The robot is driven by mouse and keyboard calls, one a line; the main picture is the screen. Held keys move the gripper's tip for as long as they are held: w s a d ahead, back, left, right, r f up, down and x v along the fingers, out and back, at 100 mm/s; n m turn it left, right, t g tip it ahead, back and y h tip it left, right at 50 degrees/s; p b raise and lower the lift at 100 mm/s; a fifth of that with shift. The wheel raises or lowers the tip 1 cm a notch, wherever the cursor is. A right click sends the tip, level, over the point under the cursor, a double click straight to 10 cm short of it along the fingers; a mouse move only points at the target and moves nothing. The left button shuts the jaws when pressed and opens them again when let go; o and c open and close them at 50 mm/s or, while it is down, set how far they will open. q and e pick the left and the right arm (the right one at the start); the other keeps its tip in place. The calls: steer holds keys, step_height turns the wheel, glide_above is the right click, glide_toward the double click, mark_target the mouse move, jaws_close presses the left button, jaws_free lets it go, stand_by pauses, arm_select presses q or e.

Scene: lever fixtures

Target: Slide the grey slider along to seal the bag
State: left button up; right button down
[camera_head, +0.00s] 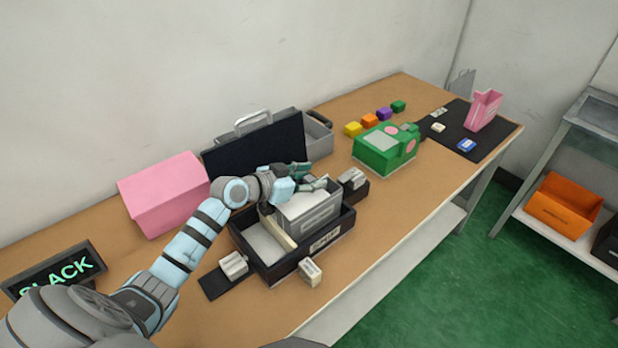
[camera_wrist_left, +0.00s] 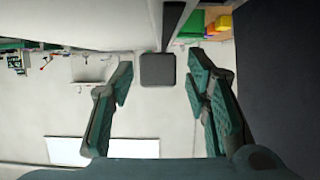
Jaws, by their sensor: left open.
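My left gripper (camera_head: 312,178) is over the far side of a black tray in the head view. In the left wrist view its two green-padded fingers (camera_wrist_left: 158,95) are wide apart and empty. A dark grey square piece (camera_wrist_left: 158,69), which looks like the slider, shows between the fingertips, with a gap on each side. A dark strip runs up from it. In the head view a pale grey bag-like body (camera_head: 312,214) stands in the black tray (camera_head: 290,268), just below the gripper. The slider cannot be made out there. My right gripper is not in view.
Small white blocks stand at the tray's near side (camera_head: 310,271) and left (camera_head: 233,264). A pink box (camera_head: 165,192) and an open dark case (camera_head: 255,146) are behind. A green box (camera_head: 385,150) and coloured cubes are to the right. The table's front right strip is clear.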

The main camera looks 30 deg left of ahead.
arm_select(q)
steer(key=shift+s, duration=0.1)
steer(key=v, duration=1.1)
steer(key=shift+s+a+r, duration=0.2)
steer(key=shift+s, duration=0.1)
steer(key=shift+c, duration=0.4)
